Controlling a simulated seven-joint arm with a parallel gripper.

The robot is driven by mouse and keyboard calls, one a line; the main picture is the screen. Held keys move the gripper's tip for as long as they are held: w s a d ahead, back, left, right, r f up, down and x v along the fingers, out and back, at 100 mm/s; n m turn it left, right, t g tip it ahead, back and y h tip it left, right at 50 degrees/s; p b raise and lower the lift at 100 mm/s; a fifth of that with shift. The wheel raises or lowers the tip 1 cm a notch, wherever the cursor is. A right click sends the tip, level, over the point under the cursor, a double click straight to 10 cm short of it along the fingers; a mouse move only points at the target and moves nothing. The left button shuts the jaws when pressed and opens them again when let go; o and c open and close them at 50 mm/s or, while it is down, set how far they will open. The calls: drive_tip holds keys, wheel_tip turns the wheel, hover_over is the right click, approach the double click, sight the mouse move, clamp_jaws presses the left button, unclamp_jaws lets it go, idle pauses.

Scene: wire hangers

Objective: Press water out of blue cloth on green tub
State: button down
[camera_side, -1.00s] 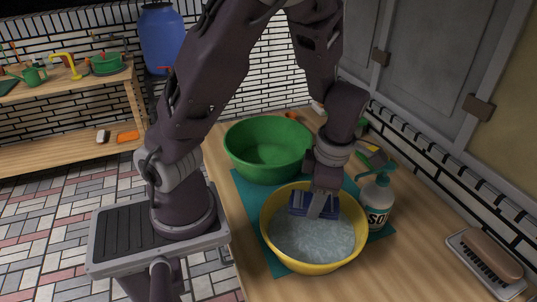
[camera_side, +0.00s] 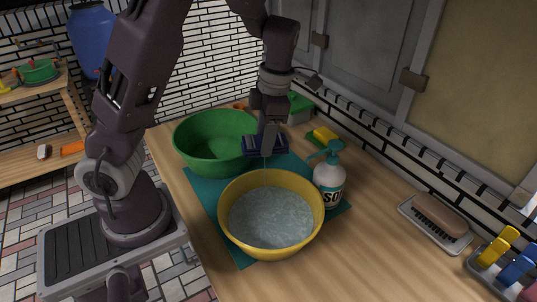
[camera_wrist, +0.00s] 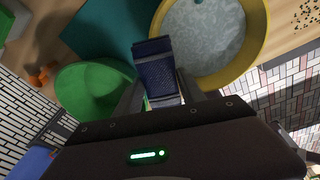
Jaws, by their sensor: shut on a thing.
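My gripper (camera_side: 268,142) is shut on the blue cloth (camera_side: 257,146), which is folded and striped. It holds the cloth up between the green tub and the yellow bowl, with a thin streak of water falling from it toward the bowl. The cloth also shows in the wrist view (camera_wrist: 156,68) between the two fingers. The green tub (camera_side: 197,150) is empty as far as I can see and stands behind and left of the cloth. The yellow bowl (camera_side: 250,244) of water stands in front, and shows in the wrist view (camera_wrist: 262,30) too.
Both vessels stand on a teal mat (camera_side: 207,190). A soap bottle (camera_side: 329,182) stands just right of the yellow bowl. The counter's front right is clear.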

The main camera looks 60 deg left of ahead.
drive_tip(key=a+n, duration=0.2)
drive_tip(key=a, duration=1)
drive_tip(key=n+h, duration=0.1)
drive_tip(key=n, duration=0.1)
hover_over(219, 156)
drive_tip(key=shift+w+d+f, duration=0.1)
drive_tip(key=shift+w+f, duration=0.05)
drive_tip(key=shift+f, duration=4)
drive_tip(key=shift+w+f, duration=0.1)
drive_tip(key=shift+f, duration=4.05)
drive_tip(key=shift+f, duration=0.4)
drive_tip(key=shift+r, duration=0.4)
drive_tip(key=shift+f, duration=0.45)
drive_tip(key=shift+r, duration=0.45)
